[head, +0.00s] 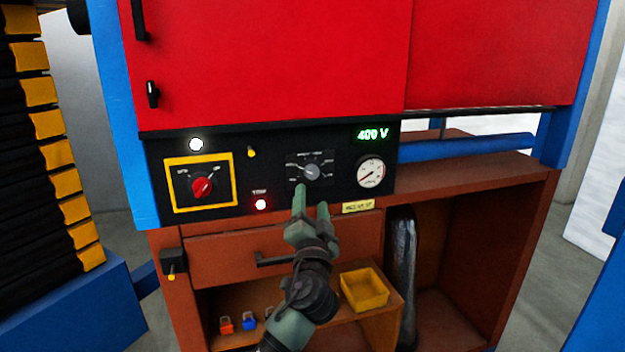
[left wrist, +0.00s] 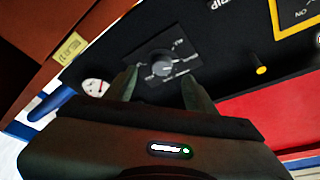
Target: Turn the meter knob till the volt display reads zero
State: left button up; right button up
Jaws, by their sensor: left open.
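The meter knob (head: 312,172) is a grey round knob on a dark square plate in the middle of the black panel. It also shows in the left wrist view (left wrist: 162,65). The volt display (head: 373,134) reads 400 V in green at the panel's upper right. My left gripper (head: 312,198) is open, its two fingers pointing up at the knob from just below in the head view. In the left wrist view the fingers (left wrist: 158,90) stand apart on either side of the knob's lower part, with nothing between them. Whether they touch it cannot be told. My right gripper is not in view.
A red rotary switch (head: 203,187) on a yellow-framed plate is left of the knob, and a round gauge (head: 370,173) is right. A drawer handle (head: 275,259) juts out underneath. A yellow bin (head: 364,289) stands on the shelf.

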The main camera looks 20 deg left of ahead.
aim_at(312, 174)
pick_arm(q)
jog(key=x, duration=0.2)
jog(key=p+x, duration=0.1)
jog(key=x, duration=0.4)
jog(key=shift+d+r+p, duration=0.15)
jog(key=shift+r+p, duration=0.2)
jog(key=shift+r, duration=0.05)
jog(key=shift+w+a, duration=0.2)
jog(key=shift+w, duration=0.25)
grip_shut()
jog(key=shift+r, duration=0.1)
